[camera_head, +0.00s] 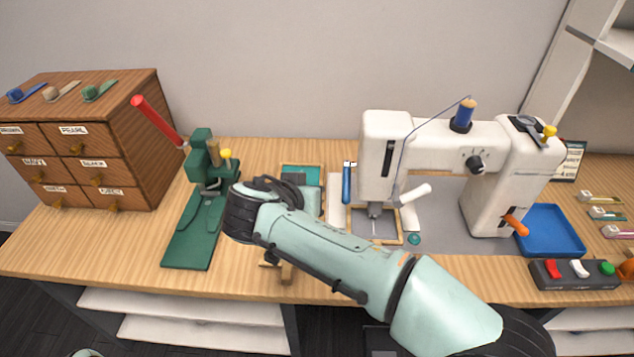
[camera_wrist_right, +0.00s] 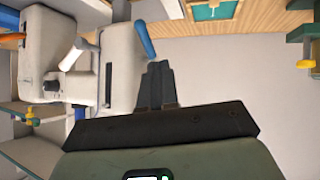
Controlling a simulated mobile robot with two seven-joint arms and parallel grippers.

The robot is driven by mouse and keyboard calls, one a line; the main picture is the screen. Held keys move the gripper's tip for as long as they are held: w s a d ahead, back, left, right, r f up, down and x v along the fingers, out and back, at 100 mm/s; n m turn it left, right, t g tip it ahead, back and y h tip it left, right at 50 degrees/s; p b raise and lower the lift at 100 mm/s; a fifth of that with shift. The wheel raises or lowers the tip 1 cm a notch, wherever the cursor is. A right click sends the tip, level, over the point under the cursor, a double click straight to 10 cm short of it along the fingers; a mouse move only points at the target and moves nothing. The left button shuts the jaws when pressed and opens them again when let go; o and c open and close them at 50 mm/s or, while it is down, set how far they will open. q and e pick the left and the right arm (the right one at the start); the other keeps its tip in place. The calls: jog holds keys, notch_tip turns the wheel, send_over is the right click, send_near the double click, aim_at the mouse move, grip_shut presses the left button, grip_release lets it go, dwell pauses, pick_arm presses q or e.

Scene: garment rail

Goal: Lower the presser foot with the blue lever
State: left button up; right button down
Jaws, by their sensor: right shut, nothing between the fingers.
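The white sewing machine (camera_head: 385,160) stands on the table. The blue lever (camera_head: 347,184) is at the left side of its head, roughly upright; it also shows in the wrist view (camera_wrist_right: 145,38). The metal presser foot (camera_head: 374,211) is under the head, over a framed plate; its height above the plate is too small to tell. My left gripper is out of view.
A white lever (camera_head: 415,193) sticks out from the machine's head, and an orange handle (camera_head: 516,225) from its right end. A green press (camera_head: 200,205) with a red handle stands left. A blue tray (camera_head: 550,232) and a switch box (camera_head: 573,274) lie right.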

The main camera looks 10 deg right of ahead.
jog(key=s+a, duration=0.1)
jog(key=s+a+r, duration=0.1)
jog(key=s, duration=0.1)
jog(key=shift+s+a, duration=0.2)
dwell(0.4)
